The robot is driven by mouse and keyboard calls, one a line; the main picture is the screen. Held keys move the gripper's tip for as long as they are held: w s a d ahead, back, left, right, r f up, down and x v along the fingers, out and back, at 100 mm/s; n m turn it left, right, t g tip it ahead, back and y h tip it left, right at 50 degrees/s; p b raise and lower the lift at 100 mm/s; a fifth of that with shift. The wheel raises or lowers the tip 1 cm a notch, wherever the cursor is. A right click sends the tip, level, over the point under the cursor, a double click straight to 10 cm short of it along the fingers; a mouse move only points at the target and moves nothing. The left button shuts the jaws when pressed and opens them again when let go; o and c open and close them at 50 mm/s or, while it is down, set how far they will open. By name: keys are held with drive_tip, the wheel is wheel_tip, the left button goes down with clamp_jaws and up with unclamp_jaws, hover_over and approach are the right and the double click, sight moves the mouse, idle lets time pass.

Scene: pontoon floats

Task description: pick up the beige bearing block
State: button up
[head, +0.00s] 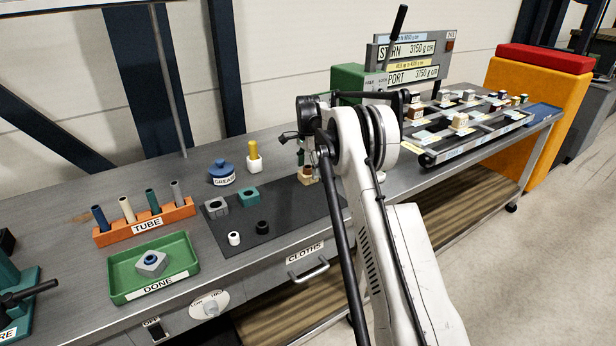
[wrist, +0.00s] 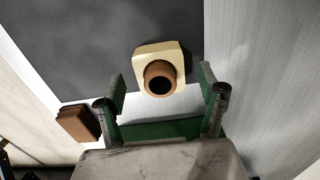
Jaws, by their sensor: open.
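The beige bearing block (wrist: 174,52) lies on the dark mat near its edge in the wrist view. A brown cylindrical bushing (wrist: 160,80) with a dark bore sits in or on it. In the head view, the block (head: 309,180) shows at the mat's back right, partly hidden by my arm. My gripper (wrist: 161,80) is open in the wrist view, with one finger left and one right of the block and visible gaps on both sides. In the head view, my gripper (head: 304,158) is above the block and partly hidden by the arm.
A teal block (head: 247,197), grey block (head: 216,208), white bushing (head: 234,239) and black bushing (head: 262,228) lie left on the mat (head: 290,215). A yellow-topped bottle (head: 254,162) and blue grease pot (head: 221,174) stand behind. The green DONE tray (head: 120,286) holds a grey block.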

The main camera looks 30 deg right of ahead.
wheel_tip(320, 180, down, 3)
drive_tip(key=shift+r, duration=0.2)
drive_tip(key=c, duration=1.5)
drive_tip(key=shift+o, duration=0.2)
drive_tip(key=shift+r, duration=0.15)
